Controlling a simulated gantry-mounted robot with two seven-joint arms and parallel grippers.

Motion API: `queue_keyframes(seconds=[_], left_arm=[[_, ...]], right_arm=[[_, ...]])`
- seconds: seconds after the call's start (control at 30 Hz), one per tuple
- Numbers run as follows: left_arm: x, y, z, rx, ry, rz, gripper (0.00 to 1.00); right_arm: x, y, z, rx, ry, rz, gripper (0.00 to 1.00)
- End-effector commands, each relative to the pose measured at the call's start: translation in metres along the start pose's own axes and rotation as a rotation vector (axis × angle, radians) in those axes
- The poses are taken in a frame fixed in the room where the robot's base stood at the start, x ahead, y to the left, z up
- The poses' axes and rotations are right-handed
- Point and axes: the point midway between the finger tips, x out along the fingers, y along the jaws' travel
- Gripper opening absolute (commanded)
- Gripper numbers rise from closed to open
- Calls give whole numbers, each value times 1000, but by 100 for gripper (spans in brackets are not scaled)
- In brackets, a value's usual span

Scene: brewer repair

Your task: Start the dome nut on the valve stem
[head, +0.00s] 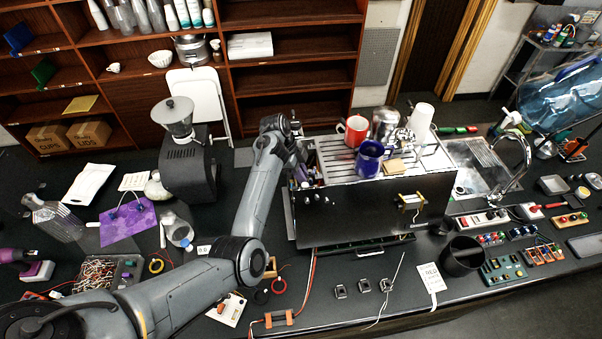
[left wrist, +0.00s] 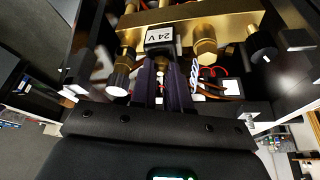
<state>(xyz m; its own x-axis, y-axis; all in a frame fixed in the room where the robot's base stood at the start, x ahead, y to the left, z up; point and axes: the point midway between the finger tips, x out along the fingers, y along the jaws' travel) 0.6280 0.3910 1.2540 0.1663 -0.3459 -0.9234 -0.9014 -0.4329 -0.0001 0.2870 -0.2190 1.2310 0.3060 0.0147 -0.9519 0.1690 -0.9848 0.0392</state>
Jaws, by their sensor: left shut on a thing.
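My left gripper (left wrist: 164,75) reaches into the brewer's open body in the left wrist view. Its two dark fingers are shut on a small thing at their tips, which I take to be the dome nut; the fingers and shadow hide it. Just beyond the tips is a black coil block (left wrist: 160,37) marked "24 V", in front of a brass manifold (left wrist: 226,24). The valve stem cannot be made out. In the head view my left arm reaches the left end of the brewer (head: 375,207), and the fingers are hidden there. My right gripper is not in view.
A red mug (head: 354,130) and a blue mug (head: 370,158) stand on the brewer's top. The grinder (head: 187,165) stands left of my forearm.

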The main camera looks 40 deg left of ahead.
Motion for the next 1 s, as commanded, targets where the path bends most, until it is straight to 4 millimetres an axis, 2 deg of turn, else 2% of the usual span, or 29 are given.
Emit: queue_keyframes(seconds=[0.27,0.3,0.47,0.67,0.83,1.0], left_arm=[[2,0,2,44,-2,18,0],[2,0,2,43,-2,18,19],[1,0,1,43,-1,17,43],[1,0,1,43,-1,17,46],[0,0,0,43,-1,18,67],[0,0,0,44,0,21,67]], right_arm=[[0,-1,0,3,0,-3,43],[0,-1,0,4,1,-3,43],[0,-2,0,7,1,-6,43],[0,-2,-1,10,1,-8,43],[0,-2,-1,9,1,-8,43],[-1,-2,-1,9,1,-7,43]])
